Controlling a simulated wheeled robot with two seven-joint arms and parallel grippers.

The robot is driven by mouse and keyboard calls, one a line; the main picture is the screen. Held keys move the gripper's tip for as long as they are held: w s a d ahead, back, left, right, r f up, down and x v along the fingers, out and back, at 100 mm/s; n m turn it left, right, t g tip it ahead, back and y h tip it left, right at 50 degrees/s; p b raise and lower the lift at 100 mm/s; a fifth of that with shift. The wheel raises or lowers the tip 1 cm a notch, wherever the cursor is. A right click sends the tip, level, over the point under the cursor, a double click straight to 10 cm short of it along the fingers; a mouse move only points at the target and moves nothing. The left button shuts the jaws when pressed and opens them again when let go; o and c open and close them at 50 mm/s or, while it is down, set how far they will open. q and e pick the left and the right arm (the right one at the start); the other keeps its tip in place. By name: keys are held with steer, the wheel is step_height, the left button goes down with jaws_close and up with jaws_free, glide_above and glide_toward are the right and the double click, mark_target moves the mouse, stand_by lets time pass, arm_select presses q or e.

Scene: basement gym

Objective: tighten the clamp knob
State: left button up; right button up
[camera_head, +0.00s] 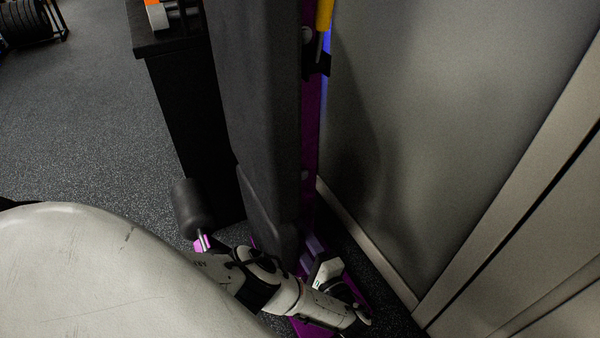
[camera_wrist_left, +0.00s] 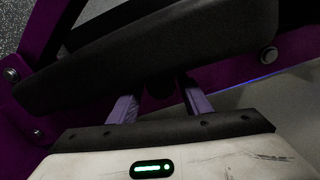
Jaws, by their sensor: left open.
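My left gripper (camera_head: 311,252) is at the foot of the upright padded bench, beside its purple frame (camera_head: 311,130). In the left wrist view the gripper (camera_wrist_left: 160,98) is open, with its two fingers apart and pointing at the underside of a dark pad (camera_wrist_left: 165,50). A small dark rounded part (camera_wrist_left: 160,87) shows between the fingertips. It may be the clamp knob, but it is too dark to be sure, and I cannot tell whether the fingers touch it. No knob is clear in the head view near the gripper. My right gripper is not in view.
A grey wall panel (camera_head: 420,120) stands close on the right of the bench. A black cabinet (camera_head: 170,100) and a foam roller (camera_head: 187,208) are on its left. Weight plates (camera_head: 25,22) sit far left. Speckled floor (camera_head: 80,110) is open at left.

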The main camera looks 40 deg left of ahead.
arm_select(q)
steer(key=shift+c, duration=0.2)
steer(key=c, duration=0.7)
steer(key=n, duration=0.4)
steer(key=shift+f, duration=0.1)
steer(key=o, duration=0.7)
steer(key=shift+o, duration=0.2)
steer(key=shift+d, duration=0.15)
steer(key=v, duration=1)
steer(key=shift+b, duration=0.45)
